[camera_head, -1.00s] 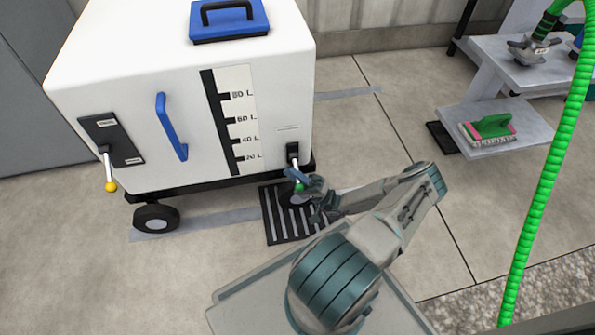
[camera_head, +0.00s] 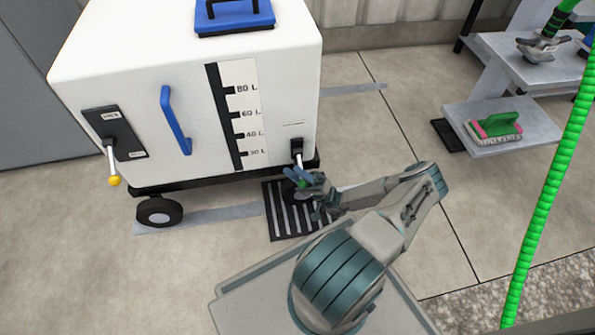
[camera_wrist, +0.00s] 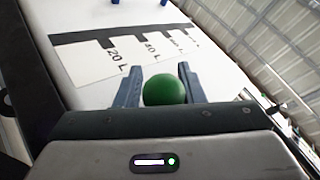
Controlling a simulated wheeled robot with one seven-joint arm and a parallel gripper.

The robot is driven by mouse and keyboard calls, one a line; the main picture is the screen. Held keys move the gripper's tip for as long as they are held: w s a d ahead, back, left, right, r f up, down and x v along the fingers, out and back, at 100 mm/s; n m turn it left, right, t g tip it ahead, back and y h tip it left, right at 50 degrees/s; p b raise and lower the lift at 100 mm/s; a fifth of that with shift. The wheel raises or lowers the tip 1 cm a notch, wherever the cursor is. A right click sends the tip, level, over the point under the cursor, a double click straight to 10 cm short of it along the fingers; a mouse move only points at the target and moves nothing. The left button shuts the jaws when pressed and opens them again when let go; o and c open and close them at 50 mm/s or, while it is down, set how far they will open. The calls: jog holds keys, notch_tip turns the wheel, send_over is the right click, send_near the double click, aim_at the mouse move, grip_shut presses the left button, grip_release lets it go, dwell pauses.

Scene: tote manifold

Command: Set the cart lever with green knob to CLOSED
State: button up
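The white cart (camera_head: 190,80) stands at the left, with a level scale on its front face. The lever with the green knob (camera_head: 302,183) is at the cart's lower right corner, hanging below a small black bracket (camera_head: 297,147). My gripper (camera_head: 300,180) is at the knob. In the wrist view the green knob (camera_wrist: 165,90) sits between the two blue-grey fingers (camera_wrist: 160,85), with a small gap showing on the left side. The fingers are apart around it. The lever's shaft is mostly hidden in the wrist view.
Another lever with a yellow knob (camera_head: 114,181) is on the cart's left plate. A black floor grate (camera_head: 290,215) lies under my gripper. The floor between is clear.

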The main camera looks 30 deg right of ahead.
jog(key=shift+d, duration=0.2)
jog(key=p+v, duration=0.1)
jog(key=v, duration=0.6)
jog(key=shift+f, duration=0.2)
jog(key=shift+s, duration=0.2)
